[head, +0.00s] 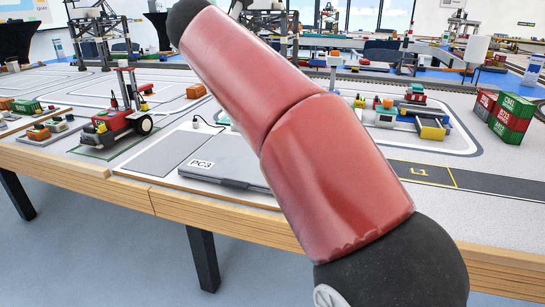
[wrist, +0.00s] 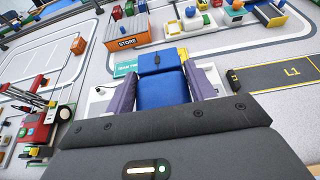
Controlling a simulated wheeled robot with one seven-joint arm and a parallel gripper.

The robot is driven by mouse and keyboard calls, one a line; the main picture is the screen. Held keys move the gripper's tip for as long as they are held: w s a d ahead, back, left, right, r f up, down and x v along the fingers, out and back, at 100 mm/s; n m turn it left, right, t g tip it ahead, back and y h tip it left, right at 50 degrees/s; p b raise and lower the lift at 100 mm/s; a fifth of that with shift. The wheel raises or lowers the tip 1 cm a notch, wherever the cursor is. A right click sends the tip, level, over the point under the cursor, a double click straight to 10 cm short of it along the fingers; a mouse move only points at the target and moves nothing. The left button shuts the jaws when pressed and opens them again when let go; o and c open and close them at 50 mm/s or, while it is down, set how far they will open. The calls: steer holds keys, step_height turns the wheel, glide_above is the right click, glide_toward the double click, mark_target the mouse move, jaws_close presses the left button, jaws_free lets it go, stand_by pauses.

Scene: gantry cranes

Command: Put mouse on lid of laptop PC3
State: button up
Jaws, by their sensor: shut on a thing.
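In the head view the closed dark grey laptop PC3 (head: 232,176) lies flat near the table's front edge, with a white label on its lid. My red arm crosses in front and hides its right part. My gripper (wrist: 160,74) shows in the wrist view, its two purple-grey fingers shut on the sides of a blue mouse (wrist: 164,93). The mouse has a dark wheel between two buttons at its far end. The arm hides gripper and mouse in the head view. The laptop is not clearly visible in the wrist view, so I cannot tell the mouse's height over it.
A red toy vehicle (head: 115,125) stands left of the laptop. A cable socket (head: 196,123) is behind it. The lane marked L1 (head: 420,171) is to the right. Stacked containers (head: 508,118) stand at far right. An orange STORE container (wrist: 130,43) is beyond my gripper.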

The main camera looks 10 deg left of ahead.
step_height(320, 180, down, 19)
steer(key=b, duration=0.6)
steer(key=shift+a+b, duration=0.1)
steer(key=shift+b, duration=0.3)
steer(key=shift+f, duration=0.2)
steer(key=o, duration=1.1)
steer(key=shift+r, duration=0.2)
steer(key=v, duration=1.1)
steer(key=shift+s+r+p, duration=0.1)
steer(key=shift+s+p, duration=0.2)
steer(key=shift+s, duration=0.2)
